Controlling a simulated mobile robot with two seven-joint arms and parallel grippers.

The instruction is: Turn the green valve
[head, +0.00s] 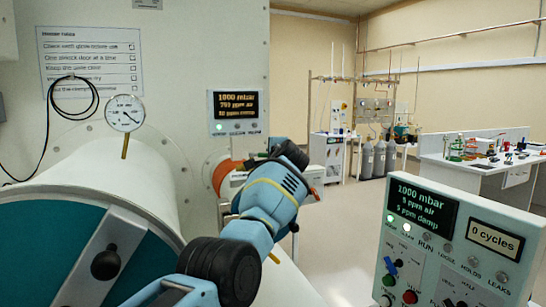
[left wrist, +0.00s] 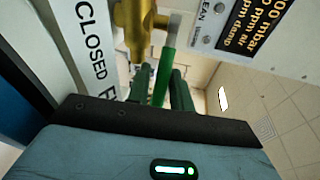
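The green valve handle (left wrist: 168,58) is a bright green bar in the left wrist view, beside a brass valve body (left wrist: 136,28). My left gripper (left wrist: 160,84) has its two dark fingers on either side of the lower part of this bar. I cannot tell whether the fingers press on it or leave a gap. In the head view my left arm reaches toward the panel and hides the gripper and the valve. My right gripper is in neither view.
A white sign reading CLOSED (left wrist: 92,45) is close beside the valve. A small display (head: 237,106) reads 1000 mbar. A large drum with a teal end (head: 50,250) fills the left, below a dial gauge (head: 125,113). A control panel (head: 455,245) stands at right. Open floor (head: 345,225) lies between.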

